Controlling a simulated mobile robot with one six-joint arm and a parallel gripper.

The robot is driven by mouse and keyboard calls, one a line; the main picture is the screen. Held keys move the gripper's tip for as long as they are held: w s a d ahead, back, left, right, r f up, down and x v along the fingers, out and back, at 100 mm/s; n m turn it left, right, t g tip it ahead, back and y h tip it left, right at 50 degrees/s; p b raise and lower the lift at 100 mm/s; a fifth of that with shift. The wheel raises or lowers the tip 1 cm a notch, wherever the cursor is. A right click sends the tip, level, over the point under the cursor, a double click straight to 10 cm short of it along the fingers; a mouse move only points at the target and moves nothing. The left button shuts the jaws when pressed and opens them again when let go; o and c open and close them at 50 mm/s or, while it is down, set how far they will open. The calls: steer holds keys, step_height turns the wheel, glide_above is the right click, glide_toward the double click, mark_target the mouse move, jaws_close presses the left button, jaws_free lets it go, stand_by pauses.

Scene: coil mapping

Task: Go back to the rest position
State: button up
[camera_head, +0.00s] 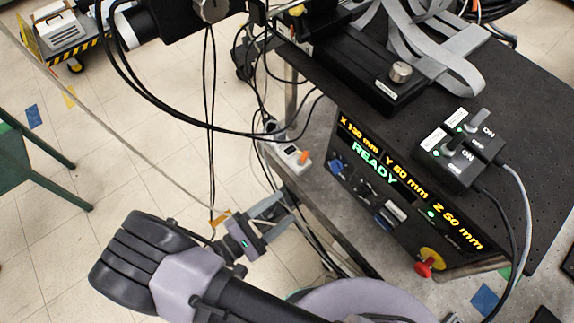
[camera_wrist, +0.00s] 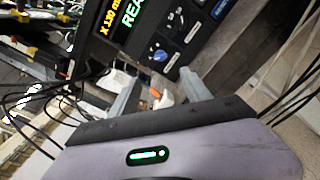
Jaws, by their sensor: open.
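My gripper (camera_head: 281,204) is at the lower middle of the head view, left of the bench and its control panel. Its two fingers are apart with nothing held between them. In the wrist view, the open fingers (camera_wrist: 158,88) point up toward the panel. A white box with an orange switch (camera_head: 292,157) lies beyond the fingertips, and it shows between them in the wrist view (camera_wrist: 160,97). The control panel (camera_head: 385,205) reads READY, with X 130 mm, Y 60 mm and Z 50 mm.
The dark perforated bench top (camera_head: 525,95) carries two switch boxes (camera_head: 463,150) marked ON and a black unit (camera_head: 385,85) with grey ribbon cables. A red knob (camera_head: 424,268) sticks out from the panel. Loose black cables (camera_head: 211,120) hang near my arm. Tiled floor (camera_head: 110,150) at left is mostly clear.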

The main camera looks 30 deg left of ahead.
steer(key=w+d+r+m+g+b, duration=0.2)
steer(key=w+d+r+m+g, duration=0.1)
steer(key=d+r+m+g, duration=0.5)
steer(key=w+d+r+m+g+b, duration=0.1)
steer(key=w+d+r+m+g, duration=0.3)
steer(key=d+m+g, duration=0.5)
steer(key=s+d+r+m+t+y+b, duration=0.3)
steer(key=d+r+m+t+y, duration=0.3)
steer(key=d+r+m+y, duration=0.2)
step_height(320, 180, up, 3)
steer(key=shift+s+d+m+y, duration=0.25)
steer(key=shift+m+y, duration=0.25)
steer(key=shift+m, duration=0.5)
